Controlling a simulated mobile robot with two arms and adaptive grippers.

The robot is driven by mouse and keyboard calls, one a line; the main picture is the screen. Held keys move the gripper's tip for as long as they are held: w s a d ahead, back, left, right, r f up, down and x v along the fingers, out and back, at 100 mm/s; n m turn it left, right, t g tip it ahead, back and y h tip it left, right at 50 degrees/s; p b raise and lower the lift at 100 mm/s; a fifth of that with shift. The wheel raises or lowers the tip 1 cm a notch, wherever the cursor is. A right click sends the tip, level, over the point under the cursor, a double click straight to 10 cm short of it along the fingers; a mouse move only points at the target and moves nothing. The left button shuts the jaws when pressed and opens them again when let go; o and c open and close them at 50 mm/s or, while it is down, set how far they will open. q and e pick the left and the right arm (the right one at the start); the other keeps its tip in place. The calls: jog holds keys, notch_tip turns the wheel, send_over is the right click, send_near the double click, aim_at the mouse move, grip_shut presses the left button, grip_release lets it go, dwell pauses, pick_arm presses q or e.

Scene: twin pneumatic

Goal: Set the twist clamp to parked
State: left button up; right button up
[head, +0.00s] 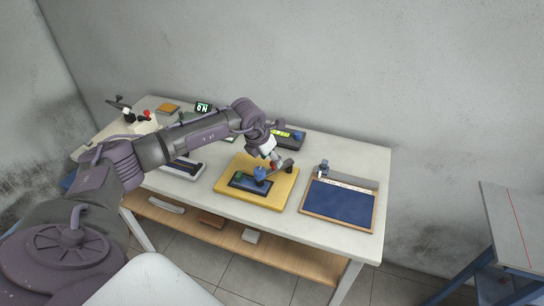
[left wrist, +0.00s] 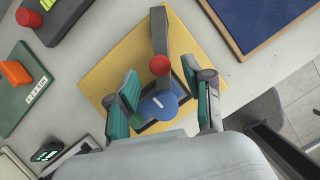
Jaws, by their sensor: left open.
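The twist clamp has a blue round knob (left wrist: 158,106), a grey arm (left wrist: 159,30) and a red ball (left wrist: 160,65). It stands on a dark plate on a yellow board (head: 228,187). In the head view, the blue knob (head: 259,173) is partly visible under my left gripper (head: 266,158). In the left wrist view, my left gripper (left wrist: 163,100) is open, with one finger on each side of the blue knob. The knob appears not to be gripped. Any position marks on the dark plate are too small or hidden to read. My right gripper is out of view.
A blue-topped tray (head: 340,203) lies right of the yellow board. A dark box with a yellow-green display (head: 290,135) stands behind. A green plate with an orange block (left wrist: 15,73) lies left in the wrist view. The white table (head: 367,166) has bare patches between them.

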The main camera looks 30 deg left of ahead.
pick_arm(q)
jog(key=shift+x, duration=1)
grip_shut()
